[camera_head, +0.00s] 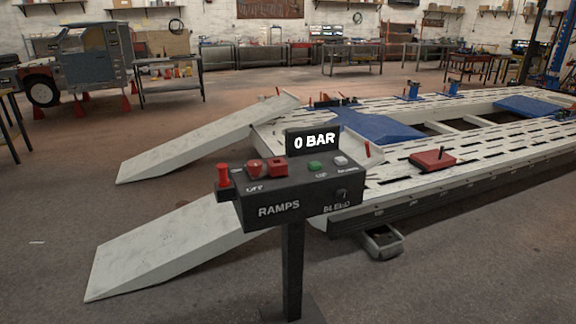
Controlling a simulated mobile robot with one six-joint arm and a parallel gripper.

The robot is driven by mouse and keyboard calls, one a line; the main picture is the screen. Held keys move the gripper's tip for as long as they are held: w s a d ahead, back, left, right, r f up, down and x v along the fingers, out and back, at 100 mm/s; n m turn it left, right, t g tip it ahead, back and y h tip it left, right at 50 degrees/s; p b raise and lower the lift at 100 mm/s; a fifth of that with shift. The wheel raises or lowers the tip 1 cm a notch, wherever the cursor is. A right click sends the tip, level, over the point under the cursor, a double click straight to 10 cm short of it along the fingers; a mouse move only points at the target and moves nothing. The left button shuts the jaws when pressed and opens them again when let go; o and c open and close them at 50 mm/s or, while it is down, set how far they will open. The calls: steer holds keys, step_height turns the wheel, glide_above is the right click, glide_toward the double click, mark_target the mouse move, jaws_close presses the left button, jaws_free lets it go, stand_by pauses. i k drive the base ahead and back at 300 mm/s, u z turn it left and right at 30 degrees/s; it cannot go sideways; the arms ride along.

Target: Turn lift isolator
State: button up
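A dark control box (300,209) stands on a post in the middle foreground. A red handle (223,182) sticks up at its left end. A red knob (254,169) sits on its top, above small lettering that seems to read OFF. No legible label says isolator, so I cannot tell for certain which control it is. A red button (278,167), a green button (314,166) and a pale button (340,160) follow to the right. A dark knob (342,195) is on the front, near BLEED. The display (313,141) reads 0 BAR. My gripper is not in view.
A grey vehicle lift platform (480,160) lies behind the box, with two sloping ramps (165,245) reaching the floor at left. A partly stripped vehicle (75,65) stands at far left. Workbenches (352,55) line the back. Floor in front and to the right is clear.

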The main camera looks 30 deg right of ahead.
mark_target(257, 170)
steer(key=z, duration=0.6)
steer(key=k, duration=0.95)
steer(key=u, duration=0.05)
steer(key=i, duration=0.9)
